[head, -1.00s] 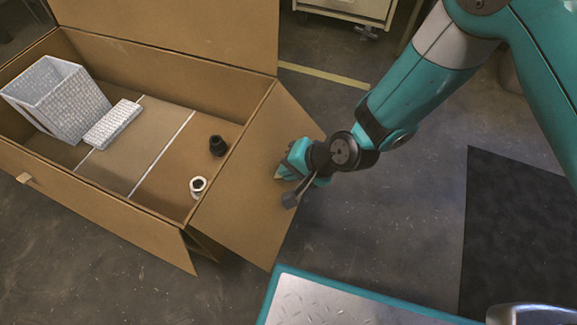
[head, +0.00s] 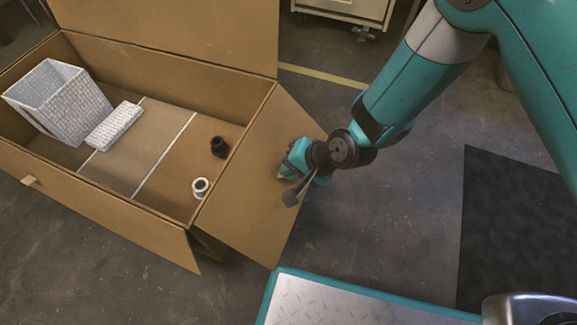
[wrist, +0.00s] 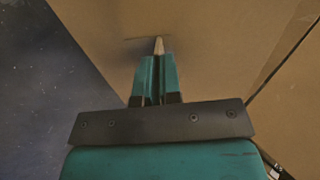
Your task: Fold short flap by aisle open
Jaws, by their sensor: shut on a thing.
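The short flap (head: 262,180) is a brown cardboard panel on the right end of the open carton. It hangs folded outward and slopes down from the rim. It also fills much of the wrist view (wrist: 200,45). My gripper (head: 284,172) is at the flap's outer face, near its right edge. In the wrist view my gripper (wrist: 158,60) has its teal fingers close together on a small tan piece at the flap's surface. The fingers hide most of that piece.
The carton (head: 100,212) holds a white woven lamp shade (head: 62,105), a white textured block (head: 114,126), a black part (head: 218,147) and a white ring-shaped part (head: 200,187). A tall flap (head: 170,30) stands at the back. A metal-topped platform (head: 340,303) is close below the short flap.

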